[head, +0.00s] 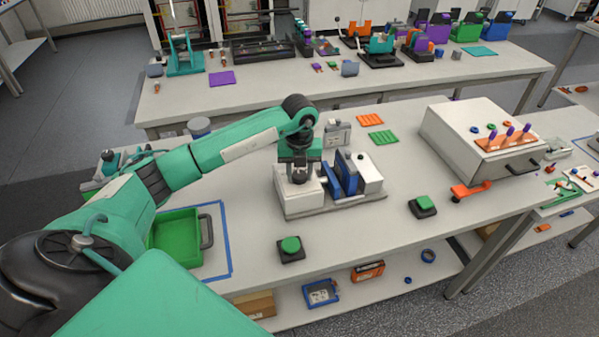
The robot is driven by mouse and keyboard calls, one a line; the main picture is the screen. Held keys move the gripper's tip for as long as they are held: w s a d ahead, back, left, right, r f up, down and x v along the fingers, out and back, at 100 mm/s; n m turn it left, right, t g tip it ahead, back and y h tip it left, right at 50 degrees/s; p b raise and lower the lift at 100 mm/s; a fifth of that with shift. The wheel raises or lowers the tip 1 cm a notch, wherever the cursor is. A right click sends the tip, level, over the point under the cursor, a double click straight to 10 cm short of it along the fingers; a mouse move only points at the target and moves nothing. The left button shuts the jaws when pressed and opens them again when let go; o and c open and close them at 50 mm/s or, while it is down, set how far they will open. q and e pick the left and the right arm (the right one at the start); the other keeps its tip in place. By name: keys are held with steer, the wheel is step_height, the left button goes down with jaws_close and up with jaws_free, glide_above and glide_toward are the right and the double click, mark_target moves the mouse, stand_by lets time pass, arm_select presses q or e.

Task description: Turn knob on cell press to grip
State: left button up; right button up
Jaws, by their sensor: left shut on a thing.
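The cell press (329,200) stands in the middle of the near bench, with a white block at its left, a blue part in its middle and a white block at its right. My left gripper (299,175) points down over the left white block of the press. It is shut on the dark knob (299,178) on top of that block; the fingers hide much of the knob, and its turned position cannot be read. My right gripper is not in view.
Green push buttons (291,246) and (423,205) sit in front of the press. A green tray (176,238) lies inside blue tape at the left. A large white box (480,137) with colored pegs stands at the right. Orange (370,120) and green mats lie behind the press.

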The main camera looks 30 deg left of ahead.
arm_select(q)
steer(key=m+b, duration=0.3)
steer(key=shift+f+m, duration=0.15)
steer(key=shift+m, duration=0.15)
steer(key=shift+m+b, duration=1.6)
steer(key=shift+m, duration=0.4)
steer(key=shift+r, duration=0.2)
steer(key=o, duration=1)
